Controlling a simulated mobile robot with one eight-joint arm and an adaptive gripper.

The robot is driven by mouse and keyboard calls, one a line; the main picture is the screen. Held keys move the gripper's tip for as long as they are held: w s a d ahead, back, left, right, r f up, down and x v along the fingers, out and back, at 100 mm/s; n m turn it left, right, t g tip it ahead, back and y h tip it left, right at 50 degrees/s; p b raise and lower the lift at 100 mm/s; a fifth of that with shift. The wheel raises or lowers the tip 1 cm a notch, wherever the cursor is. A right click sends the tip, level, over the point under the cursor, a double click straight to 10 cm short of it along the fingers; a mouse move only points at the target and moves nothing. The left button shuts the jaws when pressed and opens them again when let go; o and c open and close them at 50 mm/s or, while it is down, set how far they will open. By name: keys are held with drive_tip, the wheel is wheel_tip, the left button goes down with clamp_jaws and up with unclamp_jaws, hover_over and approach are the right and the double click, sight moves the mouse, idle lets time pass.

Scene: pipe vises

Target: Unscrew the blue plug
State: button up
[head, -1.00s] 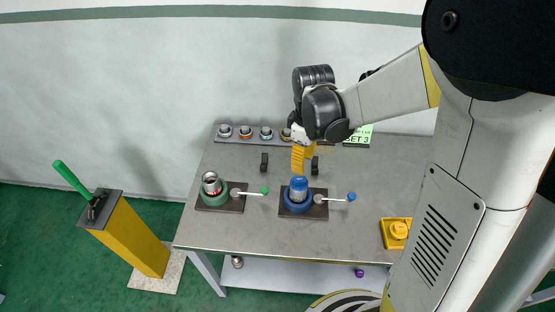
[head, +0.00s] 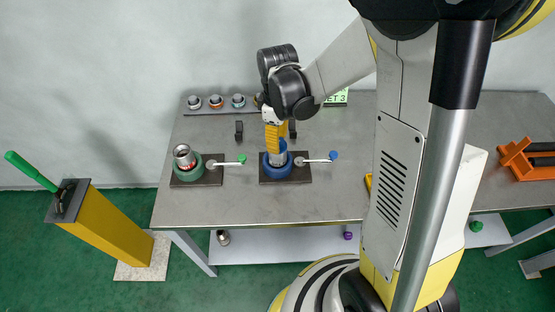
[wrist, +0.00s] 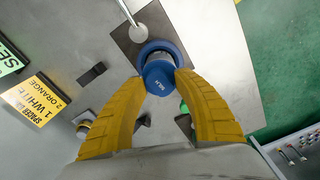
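The blue plug (wrist: 158,76) caps a short metal pipe standing upright in the blue vise (head: 276,170) on the table. In the head view, my gripper (head: 275,139) is at the height of the plug, its yellow fingers hiding part of it. In the wrist view, the yellow fingers (wrist: 161,82) are spread apart, one on each side of the plug, with their tips close to its sides. Whether they touch it cannot be told. The blue vise's lever (head: 318,160) ends in a blue knob and points right.
A green vise (head: 186,172) holding a metal pipe stands to the left, its green-knobbed lever pointing right. A row of fittings (head: 215,102) and a green sign lie behind. A yellow post (head: 119,231) with a green handle stands left of the table. An orange rack (head: 527,160) lies far right.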

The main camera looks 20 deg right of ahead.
clamp_jaws()
drive_tip(key=m, duration=0.4)
drive_tip(key=shift+m+b, duration=0.35)
drive_tip(key=shift+m, duration=0.05)
drive_tip(key=m, duration=0.3)
drive_tip(key=shift+m, duration=0.3)
drive_tip(key=m, duration=0.4)
drive_tip(key=shift+m+b, duration=0.4)
drive_tip(key=shift+r+m, duration=0.1)
drive_tip(key=shift+m, duration=0.5)
